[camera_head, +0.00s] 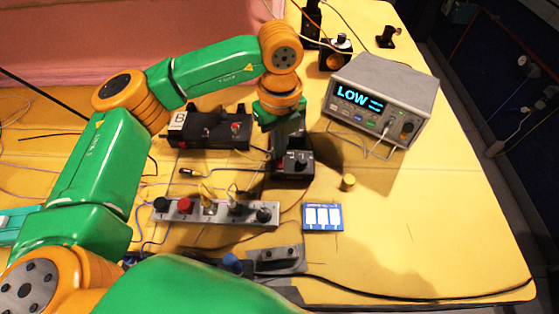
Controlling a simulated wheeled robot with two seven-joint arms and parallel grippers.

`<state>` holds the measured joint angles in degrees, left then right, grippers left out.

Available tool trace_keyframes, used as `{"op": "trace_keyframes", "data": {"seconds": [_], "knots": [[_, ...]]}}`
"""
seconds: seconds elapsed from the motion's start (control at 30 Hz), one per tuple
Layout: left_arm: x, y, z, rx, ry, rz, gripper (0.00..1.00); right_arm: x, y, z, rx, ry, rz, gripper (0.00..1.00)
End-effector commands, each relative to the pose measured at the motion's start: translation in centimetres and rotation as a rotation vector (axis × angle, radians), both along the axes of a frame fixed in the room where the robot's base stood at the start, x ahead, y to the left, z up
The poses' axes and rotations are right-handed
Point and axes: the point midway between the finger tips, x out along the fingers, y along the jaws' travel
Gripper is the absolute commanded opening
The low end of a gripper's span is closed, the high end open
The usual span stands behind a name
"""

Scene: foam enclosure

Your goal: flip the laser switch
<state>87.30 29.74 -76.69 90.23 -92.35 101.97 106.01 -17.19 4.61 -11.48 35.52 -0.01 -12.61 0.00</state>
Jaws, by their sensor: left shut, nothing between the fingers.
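My left gripper (289,142) points down at the back edge of a small black box (293,167) with a knob or toggle on top. It is shut and empty; its fingertips are small and dark, and I cannot tell whether they touch the box. A grey strip (180,214) in front carries a red knob (186,204), black knobs and small levers. I cannot tell which control is the laser switch. A grey instrument (400,82) at the back right shows "LOW" on its display. My right gripper is not in view.
A black device (212,133) labelled B stands left of my gripper. Cables run between the boxes. A blue card (322,217) with white patches and a small yellow cylinder (347,182) lie to the right. The yellow surface (430,220) at the right is clear.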

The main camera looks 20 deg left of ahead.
Motion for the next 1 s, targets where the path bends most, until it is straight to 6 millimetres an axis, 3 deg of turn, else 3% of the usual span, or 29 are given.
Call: {"op": "trace_keyframes", "data": {"seconds": [0.67,0.83,1.0], "knots": [[0.0,0.0,-1.1,0.0,0.0,0.0,0.0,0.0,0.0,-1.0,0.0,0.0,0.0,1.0],[0.0,0.0,-0.2,-0.001,0.001,0.0,0.0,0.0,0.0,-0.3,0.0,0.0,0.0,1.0],[0.0,0.0,1.8,-0.001,-0.001,0.0,0.0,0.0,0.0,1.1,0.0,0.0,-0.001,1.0]]}}
